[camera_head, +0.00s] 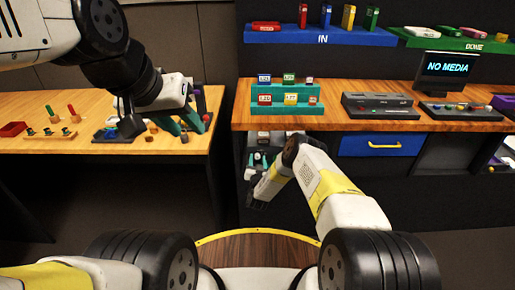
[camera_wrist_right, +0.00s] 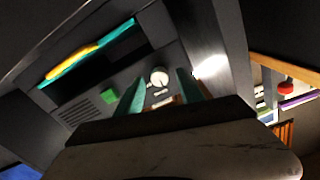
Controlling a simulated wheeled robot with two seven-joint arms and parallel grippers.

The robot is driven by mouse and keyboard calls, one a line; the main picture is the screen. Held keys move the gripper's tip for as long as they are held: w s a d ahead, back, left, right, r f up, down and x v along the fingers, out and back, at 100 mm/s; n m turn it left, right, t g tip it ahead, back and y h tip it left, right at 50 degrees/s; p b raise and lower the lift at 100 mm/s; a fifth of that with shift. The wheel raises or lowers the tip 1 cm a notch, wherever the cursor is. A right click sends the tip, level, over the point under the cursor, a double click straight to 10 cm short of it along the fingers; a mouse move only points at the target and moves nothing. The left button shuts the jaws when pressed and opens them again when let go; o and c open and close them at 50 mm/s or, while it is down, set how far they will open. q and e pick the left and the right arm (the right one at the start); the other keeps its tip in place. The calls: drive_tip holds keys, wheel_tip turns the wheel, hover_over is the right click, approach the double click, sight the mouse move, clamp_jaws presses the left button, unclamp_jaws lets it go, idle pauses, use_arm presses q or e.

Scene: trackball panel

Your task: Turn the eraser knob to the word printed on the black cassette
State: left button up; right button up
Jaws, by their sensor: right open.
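A round white knob (camera_wrist_right: 158,77) sits on a dark panel (camera_wrist_right: 85,88) in the right wrist view. It lies between and just beyond the two teal fingers of my right gripper (camera_wrist_right: 162,90), which is open. I cannot tell any contact, and the word at the knob's mark is too small to read. In the head view my right gripper (camera_head: 258,190) reaches low, below the counter's left part. My left gripper (camera_head: 188,124) is open, with its teal fingers apart over the right end of the left table. I cannot make out a black cassette for certain.
The panel has a green button (camera_wrist_right: 109,96) and a slot with a teal and yellow piece (camera_wrist_right: 92,52). The wooden counter (camera_head: 335,118) carries a teal rack (camera_head: 286,108) of labelled blocks, grey devices and a "NO MEDIA" screen (camera_head: 447,68). The blue "IN" shelf (camera_head: 285,37) holds upright cassettes.

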clamp_jaws()
drive_tip(key=shift+m, duration=0.3)
drive_tip(key=m, duration=0.3)
drive_tip(key=shift+f+m, duration=0.1)
drive_tip(key=shift+m, duration=0.2)
drive_tip(key=m, duration=0.4)
drive_tip(key=shift+d+m, duration=0.15)
drive_tip(key=shift+m, duration=0.15)
drive_tip(key=m, duration=0.5)
drive_tip(key=shift+f, duration=0.15)
drive_tip(key=shift+s+m, duration=0.1)
drive_tip(key=shift+m, duration=2.3)
